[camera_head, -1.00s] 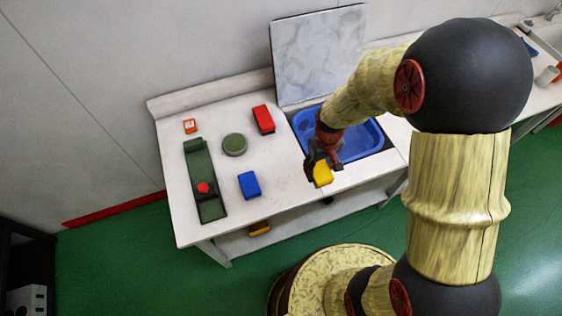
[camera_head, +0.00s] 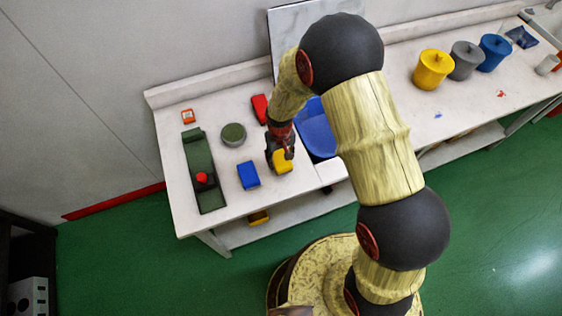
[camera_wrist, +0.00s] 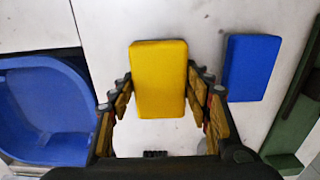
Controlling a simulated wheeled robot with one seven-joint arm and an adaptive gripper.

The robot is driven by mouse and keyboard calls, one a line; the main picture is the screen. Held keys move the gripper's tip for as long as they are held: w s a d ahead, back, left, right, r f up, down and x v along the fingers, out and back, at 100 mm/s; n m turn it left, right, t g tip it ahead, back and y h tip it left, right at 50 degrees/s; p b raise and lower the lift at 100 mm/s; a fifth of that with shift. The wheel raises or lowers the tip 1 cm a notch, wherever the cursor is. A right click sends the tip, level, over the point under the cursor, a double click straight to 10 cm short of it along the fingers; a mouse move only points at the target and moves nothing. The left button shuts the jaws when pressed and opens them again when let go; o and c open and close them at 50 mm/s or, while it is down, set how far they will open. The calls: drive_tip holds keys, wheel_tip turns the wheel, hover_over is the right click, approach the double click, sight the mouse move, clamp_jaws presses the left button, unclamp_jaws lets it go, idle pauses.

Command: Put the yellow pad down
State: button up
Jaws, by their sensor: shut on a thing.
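The yellow pad (camera_head: 283,161) is in my gripper (camera_head: 281,152), over the white table near its front edge. In the wrist view the yellow pad (camera_wrist: 158,80) lies between the two fingers of my gripper (camera_wrist: 160,95), which are shut on its sides. A blue pad (camera_head: 248,175) lies on the table just left of it in the head view; the blue pad also shows in the wrist view (camera_wrist: 250,67), apart from the yellow one. I cannot tell whether the yellow pad touches the table.
A blue basin (camera_head: 318,132) is to the right. A red pad (camera_head: 260,109), a round green tin (camera_head: 233,134), a green stand with a red knob (camera_head: 207,190) and a small orange box (camera_head: 187,116) are on the white table (camera_head: 170,160). Yellow, grey and blue pots stand far right.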

sight(281, 162)
drive_tip(key=shift+f, duration=1.35)
drive_tip(key=shift+f, duration=0.1)
drive_tip(key=o, duration=1.1)
